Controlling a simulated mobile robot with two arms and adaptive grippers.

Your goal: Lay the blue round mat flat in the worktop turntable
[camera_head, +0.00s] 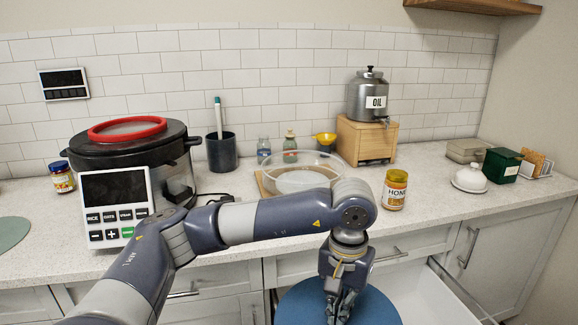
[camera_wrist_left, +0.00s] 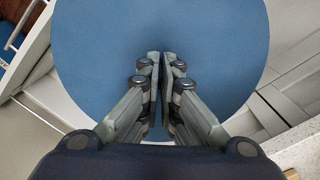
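The blue round mat (camera_head: 383,310) shows at the bottom of the head view, in front of the cabinets, and fills much of the left wrist view (camera_wrist_left: 215,60). My left gripper (camera_head: 338,312) points down near the mat's middle. Its fingers (camera_wrist_left: 161,62) are close together and appear shut on the mat; the exact contact is hidden. The mat looks flat and overlaps the open drawer's edges. The worktop turntable appears to be the clear-walled round tray (camera_head: 318,160) on the counter, partly hidden by my left arm. My right gripper is not in view.
An open drawer (camera_head: 425,285) lies below the counter. A honey jar (camera_head: 395,190) stands right of the tray. A rice cooker (camera_head: 125,160) is at the left, an oil dispenser (camera_head: 368,98) on a wooden box (camera_head: 362,140) behind. A green round mat (camera_head: 12,232) lies at the left edge.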

